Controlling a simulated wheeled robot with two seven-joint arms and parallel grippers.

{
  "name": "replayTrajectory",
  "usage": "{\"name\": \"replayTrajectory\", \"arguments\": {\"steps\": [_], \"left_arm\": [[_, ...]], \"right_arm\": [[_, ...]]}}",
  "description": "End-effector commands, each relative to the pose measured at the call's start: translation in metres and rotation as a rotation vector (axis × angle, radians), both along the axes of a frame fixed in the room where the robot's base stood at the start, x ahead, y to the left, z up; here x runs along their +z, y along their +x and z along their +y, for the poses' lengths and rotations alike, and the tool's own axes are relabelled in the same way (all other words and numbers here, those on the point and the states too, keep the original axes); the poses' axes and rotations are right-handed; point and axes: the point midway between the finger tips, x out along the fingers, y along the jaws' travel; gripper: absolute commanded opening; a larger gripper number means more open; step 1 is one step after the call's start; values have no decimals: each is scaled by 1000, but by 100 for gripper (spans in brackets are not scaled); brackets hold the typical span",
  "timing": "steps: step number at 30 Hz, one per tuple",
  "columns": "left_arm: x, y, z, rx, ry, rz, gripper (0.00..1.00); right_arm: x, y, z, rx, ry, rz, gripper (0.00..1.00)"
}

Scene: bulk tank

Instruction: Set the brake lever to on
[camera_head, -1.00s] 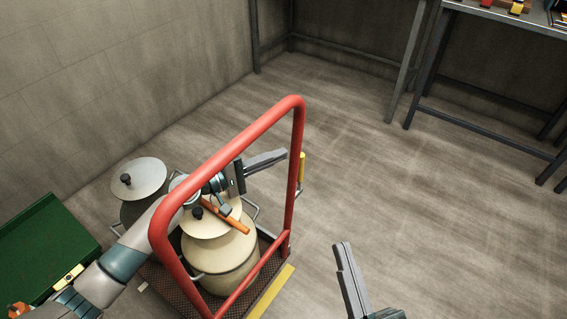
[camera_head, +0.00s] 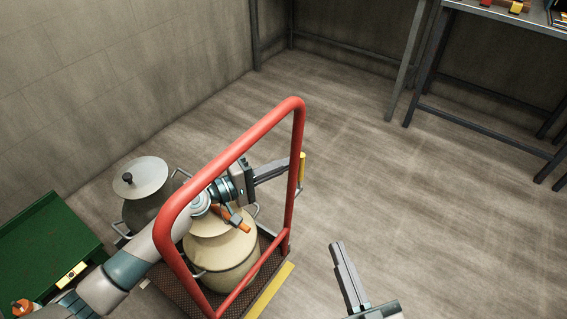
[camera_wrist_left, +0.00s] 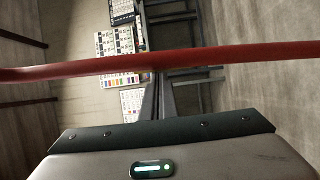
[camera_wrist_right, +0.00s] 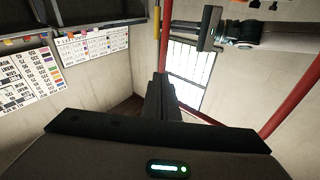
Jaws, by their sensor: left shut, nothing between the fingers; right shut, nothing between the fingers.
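The brake lever appears to be the part with the yellow grip (camera_head: 303,166) beside the right upright of the red push frame (camera_head: 293,190). The grip stands about upright; no on or off mark is legible. A yellow rod, likely this grip, shows in the right wrist view (camera_wrist_right: 157,20). My left gripper (camera_head: 287,164) is shut and empty, its tips close to the upright and grip; contact cannot be told. The red bar crosses the left wrist view (camera_wrist_left: 200,57). My right gripper (camera_head: 337,246) is shut and empty, over floor right of the cart.
A green box (camera_head: 45,250) lies at left. A metal table (camera_head: 510,12) stands at the back right. The floor between cart and table is clear.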

Motion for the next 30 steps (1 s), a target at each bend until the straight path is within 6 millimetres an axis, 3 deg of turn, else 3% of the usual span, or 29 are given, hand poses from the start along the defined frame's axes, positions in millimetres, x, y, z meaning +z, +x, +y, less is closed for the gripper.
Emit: {"name": "replayTrajectory", "arguments": {"steps": [8,30], "left_arm": [[3,-6,-9,-1,-1,1,0],[5,-3,-10,0,-1,-1,0]], "right_arm": [[-19,5,-3,1,-35,104,0],[-19,5,-2,2,-34,102,0]]}}
